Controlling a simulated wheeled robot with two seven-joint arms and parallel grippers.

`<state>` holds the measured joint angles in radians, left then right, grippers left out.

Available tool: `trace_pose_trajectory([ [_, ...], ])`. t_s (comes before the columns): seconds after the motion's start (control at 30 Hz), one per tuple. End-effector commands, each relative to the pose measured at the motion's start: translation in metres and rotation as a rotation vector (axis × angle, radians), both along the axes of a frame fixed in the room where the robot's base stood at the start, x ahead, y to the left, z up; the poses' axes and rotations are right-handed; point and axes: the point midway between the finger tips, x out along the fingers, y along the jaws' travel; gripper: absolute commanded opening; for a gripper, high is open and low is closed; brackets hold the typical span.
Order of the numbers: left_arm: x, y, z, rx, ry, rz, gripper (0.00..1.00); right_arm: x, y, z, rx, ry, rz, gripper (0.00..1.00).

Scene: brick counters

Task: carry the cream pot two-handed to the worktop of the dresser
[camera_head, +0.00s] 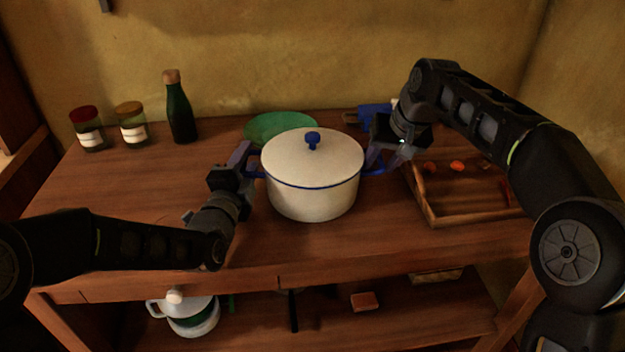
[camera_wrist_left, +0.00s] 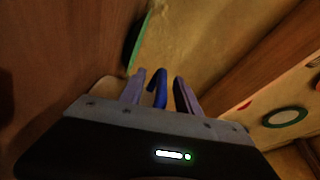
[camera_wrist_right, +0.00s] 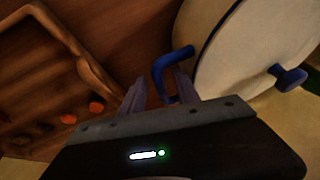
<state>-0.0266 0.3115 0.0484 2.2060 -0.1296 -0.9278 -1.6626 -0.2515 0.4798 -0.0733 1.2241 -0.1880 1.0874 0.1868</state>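The cream pot (camera_head: 312,195), with a blue rim line, a lid and a blue knob, appears to stand upright on the wooden worktop (camera_head: 130,200) of the dresser. My left gripper (camera_head: 246,158) is at the pot's left blue handle; in the left wrist view the handle (camera_wrist_left: 160,88) lies between the parted fingers, with gaps visible. My right gripper (camera_head: 380,153) is at the right handle (camera_head: 375,171). In the right wrist view that handle (camera_wrist_right: 170,65) reaches between the spread fingers, closer to one of them. The pot's base contact is partly shaded.
A green plate (camera_head: 280,125) lies behind the pot. A wooden tray (camera_head: 440,217) with small orange items is at right, near my right arm. Two jars (camera_head: 131,133) and a dark bottle (camera_head: 180,115) stand at back left. A white pot (camera_head: 193,318) is on the shelf below.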

Motion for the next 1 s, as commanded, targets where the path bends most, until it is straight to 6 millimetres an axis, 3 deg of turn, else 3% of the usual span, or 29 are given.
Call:
trace_pose_trajectory([
  [0.07,-0.0001,0.0,0.0001,0.0,0.0,0.0,0.38,-0.0001,0.0001,0.0001,0.0,0.0,0.0,0.36],
  [0.5,-0.0003,0.0001,0.0004,0.0,-0.001,0.0,0.02,-0.0001,0.0001,0.0003,0.0,0.0,0.0,0.0],
  [1.0,-0.0002,0.0002,0.001,-0.001,-0.002,0.0,0.0,-0.0002,0.0,0.0004,0.0,0.0,0.0,0.0],
])
